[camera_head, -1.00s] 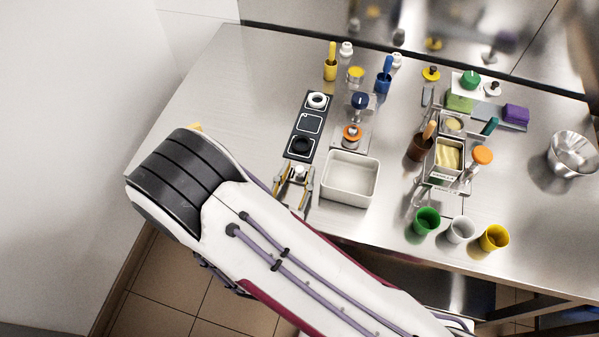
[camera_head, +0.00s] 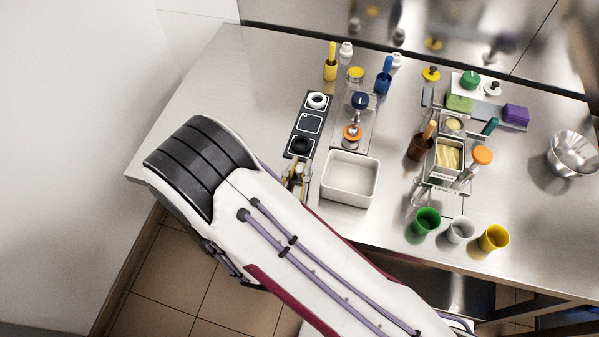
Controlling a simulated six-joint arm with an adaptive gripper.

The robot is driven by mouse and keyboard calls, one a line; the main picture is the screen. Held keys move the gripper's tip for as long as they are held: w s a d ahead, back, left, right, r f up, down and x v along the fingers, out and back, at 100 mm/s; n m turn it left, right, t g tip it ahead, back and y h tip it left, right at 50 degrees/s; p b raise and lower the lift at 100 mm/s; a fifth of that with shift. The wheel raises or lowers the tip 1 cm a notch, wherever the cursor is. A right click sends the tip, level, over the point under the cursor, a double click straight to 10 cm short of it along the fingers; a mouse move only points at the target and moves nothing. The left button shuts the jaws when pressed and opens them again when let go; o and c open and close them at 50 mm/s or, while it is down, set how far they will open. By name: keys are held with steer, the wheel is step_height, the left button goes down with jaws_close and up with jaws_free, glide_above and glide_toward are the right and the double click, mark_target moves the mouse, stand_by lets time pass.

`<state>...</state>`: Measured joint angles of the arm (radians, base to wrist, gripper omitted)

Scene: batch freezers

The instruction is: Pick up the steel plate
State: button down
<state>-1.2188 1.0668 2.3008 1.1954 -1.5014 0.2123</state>
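I cannot single out the steel plate for certain. A flat grey metal plate (camera_head: 370,118) lies under the blue-knobbed and orange-topped items at the centre. My gripper (camera_head: 298,168) is at the near end of a black three-square board (camera_head: 310,124), left of the white tray. Its fingers look apart, with no plate visible between them. The gripper is small in view, and my arm covers the area below it.
A white rectangular tray (camera_head: 349,180) stands close to the right of my gripper. Green (camera_head: 427,220), white (camera_head: 460,230) and yellow (camera_head: 493,238) cups stand near the front edge. A steel bowl (camera_head: 573,155) is at far right. The counter's left part is clear.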

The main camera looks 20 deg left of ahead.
mark_target(300, 169)
steer(key=shift+r, duration=0.15)
stand_by(0.3)
steer(key=shift+r, duration=4.9)
